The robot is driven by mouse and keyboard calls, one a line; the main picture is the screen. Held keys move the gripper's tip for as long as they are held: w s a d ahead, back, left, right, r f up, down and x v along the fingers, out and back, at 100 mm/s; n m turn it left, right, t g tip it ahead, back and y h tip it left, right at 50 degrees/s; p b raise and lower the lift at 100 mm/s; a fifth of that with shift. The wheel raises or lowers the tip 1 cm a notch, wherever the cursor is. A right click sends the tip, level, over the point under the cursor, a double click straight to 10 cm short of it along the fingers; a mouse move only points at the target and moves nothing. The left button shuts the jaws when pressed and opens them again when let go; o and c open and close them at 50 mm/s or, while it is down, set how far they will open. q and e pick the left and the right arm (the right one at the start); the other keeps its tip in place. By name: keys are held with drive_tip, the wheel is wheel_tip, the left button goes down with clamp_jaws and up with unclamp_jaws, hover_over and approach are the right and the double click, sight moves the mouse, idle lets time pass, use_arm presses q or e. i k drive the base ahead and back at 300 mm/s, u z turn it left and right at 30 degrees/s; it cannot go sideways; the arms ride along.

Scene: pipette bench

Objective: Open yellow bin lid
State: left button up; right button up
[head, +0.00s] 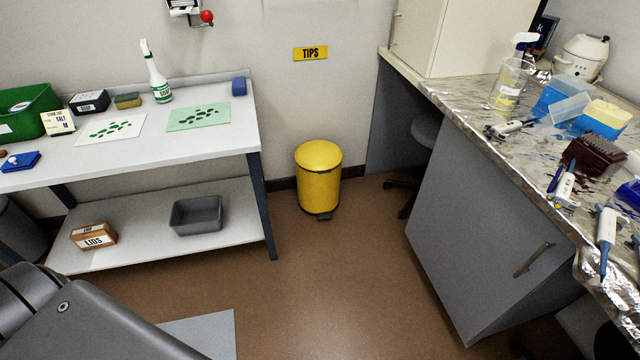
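A yellow pedal bin (319,190) stands on the brown floor against the back wall, between the white table and the grey bench. Its domed yellow lid (318,154) is down on the bin. A small dark pedal (324,217) shows at the front of its base. A yellow sign reading TIPS (310,53) is on the wall above it. Neither gripper is in view. A dark grey part of my own body fills the lower left corner, well short of the bin.
The white two-tier table (200,147) stands left of the bin, with a spray bottle (157,76) on top. The grey cabinet (480,230) under the cluttered bench is at right. A stool (428,130) stands right of the bin. The floor (325,280) before the bin is clear.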

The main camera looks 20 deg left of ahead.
sight(319, 156)
drive_tip(key=u, duration=0.5)
drive_tip(key=i, duration=0.8)
drive_tip(key=u, duration=0.55)
